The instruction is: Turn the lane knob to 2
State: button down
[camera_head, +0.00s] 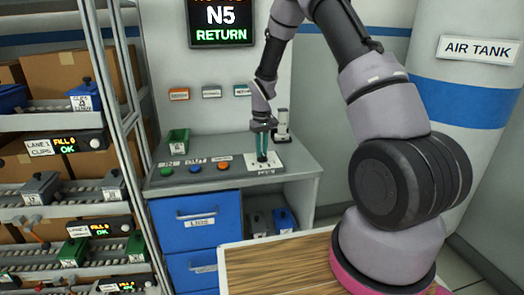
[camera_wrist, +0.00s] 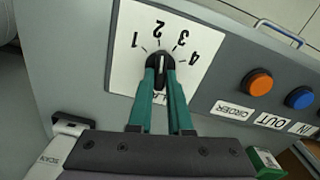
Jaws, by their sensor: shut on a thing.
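The lane knob (camera_wrist: 161,62) is a small black knob with a white pointer line, in the middle of a white dial plate (camera_wrist: 122,75) in the wrist view. The numbers 1, 2, 3 and 4 run around it, upside down in this view. The white line points up the picture, roughly at the 2. My gripper (camera_wrist: 162,76) has its two green fingers closed on the knob's sides. In the head view, my gripper (camera_head: 262,158) points down at the dial plate (camera_head: 277,161) on the grey console; the knob is hidden there by the fingers.
An orange button (camera_wrist: 258,82) and a blue button (camera_wrist: 299,98) sit beside the dial plate on the console (camera_head: 225,173). A green bin (camera_head: 178,141) stands at the console's back left. A screen (camera_head: 222,20) above reads N5 RETURN. Shelving stands at left.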

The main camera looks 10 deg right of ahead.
jog(key=shift+n, duration=0.6)
jog(key=c, duration=0.8)
grip_release()
jog(key=shift+c, duration=0.2)
notch_tip(320, 180, up, 11)
